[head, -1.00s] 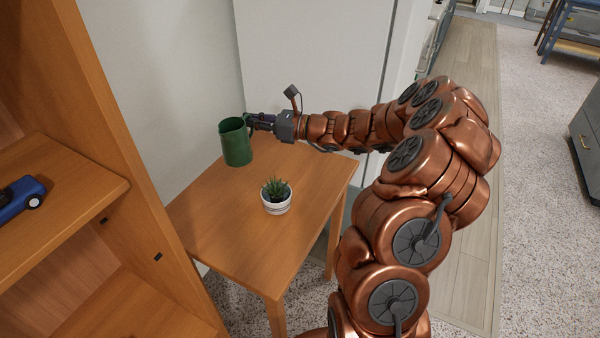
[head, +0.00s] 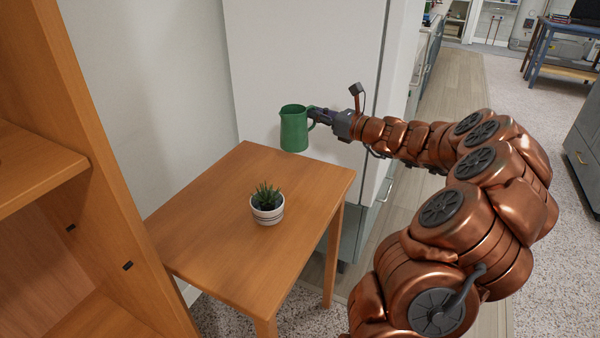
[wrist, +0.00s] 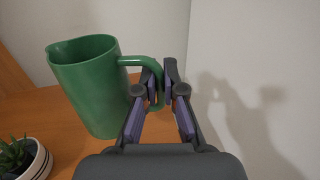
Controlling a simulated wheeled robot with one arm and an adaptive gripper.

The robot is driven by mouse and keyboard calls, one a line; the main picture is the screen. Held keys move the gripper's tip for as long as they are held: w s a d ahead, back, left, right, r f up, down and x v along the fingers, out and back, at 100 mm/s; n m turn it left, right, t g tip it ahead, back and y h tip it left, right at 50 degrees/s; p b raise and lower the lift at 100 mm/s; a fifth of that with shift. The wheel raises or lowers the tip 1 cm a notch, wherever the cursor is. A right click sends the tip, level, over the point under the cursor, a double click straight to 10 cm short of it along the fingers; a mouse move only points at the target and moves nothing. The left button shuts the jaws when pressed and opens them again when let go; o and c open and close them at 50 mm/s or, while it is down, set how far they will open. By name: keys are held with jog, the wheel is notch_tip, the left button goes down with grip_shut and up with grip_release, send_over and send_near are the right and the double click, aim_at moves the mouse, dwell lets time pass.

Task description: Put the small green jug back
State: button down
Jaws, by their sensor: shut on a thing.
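The small green jug (head: 294,129) is upright at the far right corner of the wooden table in the head view, seemingly raised above the tabletop. My gripper (head: 318,116) is at its right side, shut on the jug's handle. In the wrist view the green jug (wrist: 92,88) stands left of my gripper (wrist: 162,85), with the handle between the fingers. The jug's open mouth faces up. Its inside bottom is hidden.
A wooden table (head: 215,230) holds a potted succulent (head: 267,205) near its middle; the plant also shows in the wrist view (wrist: 38,165). A wooden shelf unit (head: 125,210) stands at left. A white cabinet (head: 300,50) rises behind the table. Much of the tabletop is clear.

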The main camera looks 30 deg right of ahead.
notch_tip(320, 180, down, 10)
jog(key=shift+r+b, duration=0.15)
jog(key=shift+b, duration=0.95)
jog(key=c, duration=1.3)
grip_release()
jog(key=shift+s+d+r, duration=0.1)
jog(key=shift+s+d, duration=0.05)
jog(key=p+v, duration=0.1)
jog(key=v, duration=1)
jog(key=shift+s+p, duration=0.3)
jog(key=shift+p, duration=0.05)
